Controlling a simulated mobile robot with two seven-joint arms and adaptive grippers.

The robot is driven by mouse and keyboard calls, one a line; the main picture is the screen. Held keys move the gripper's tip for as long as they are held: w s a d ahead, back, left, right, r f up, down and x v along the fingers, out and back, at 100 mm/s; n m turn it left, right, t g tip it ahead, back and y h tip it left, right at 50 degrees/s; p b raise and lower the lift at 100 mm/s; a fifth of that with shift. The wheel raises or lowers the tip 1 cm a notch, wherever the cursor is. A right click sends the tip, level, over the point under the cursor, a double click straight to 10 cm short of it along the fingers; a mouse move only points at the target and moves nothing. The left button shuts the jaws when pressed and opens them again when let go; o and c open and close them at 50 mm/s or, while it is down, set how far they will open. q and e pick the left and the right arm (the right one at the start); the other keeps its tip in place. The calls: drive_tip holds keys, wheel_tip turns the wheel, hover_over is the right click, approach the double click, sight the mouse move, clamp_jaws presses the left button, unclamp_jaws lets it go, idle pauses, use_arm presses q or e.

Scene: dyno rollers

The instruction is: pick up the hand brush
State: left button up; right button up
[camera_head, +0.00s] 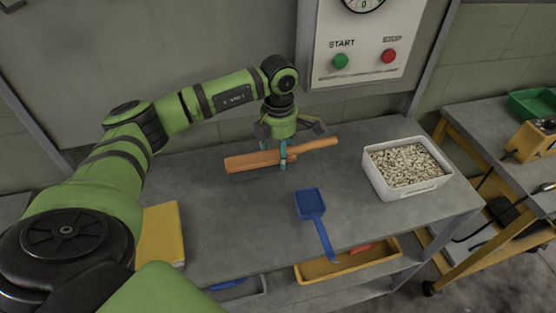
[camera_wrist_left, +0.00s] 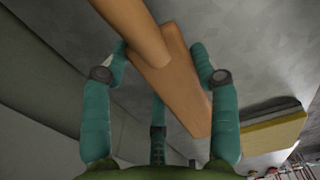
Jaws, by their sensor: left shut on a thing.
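The hand brush (camera_head: 252,162) is an orange-brown wooden piece with a broad block at the left and a handle pointing right. My left gripper (camera_head: 283,158) reaches down from above and is shut on the brush near its middle, where the block meets the handle. In the left wrist view the brush (camera_wrist_left: 168,75) runs diagonally between the teal fingers of the gripper (camera_wrist_left: 160,72). The brush is at or slightly above the grey bench top; the exact gap is hard to tell. My right gripper is not in view.
A white bin (camera_head: 374,181) of pale pellets stands right on the bench (camera_head: 220,215). A blue dustpan (camera_head: 311,203) lies in front of the brush. A yellow folder-like item (camera_head: 160,235) lies left. A panel with START (camera_head: 362,50) rises behind. A yellow tray (camera_head: 318,271) sits below.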

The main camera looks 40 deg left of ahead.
use_arm(q)
drive_tip(key=w+d+r+b, duration=0.3)
drive_tip(key=w+d+r, duration=0.2)
drive_tip(key=d, duration=0.5)
drive_tip(key=shift+d+r, duration=0.3)
drive_tip(key=shift+r, duration=0.85)
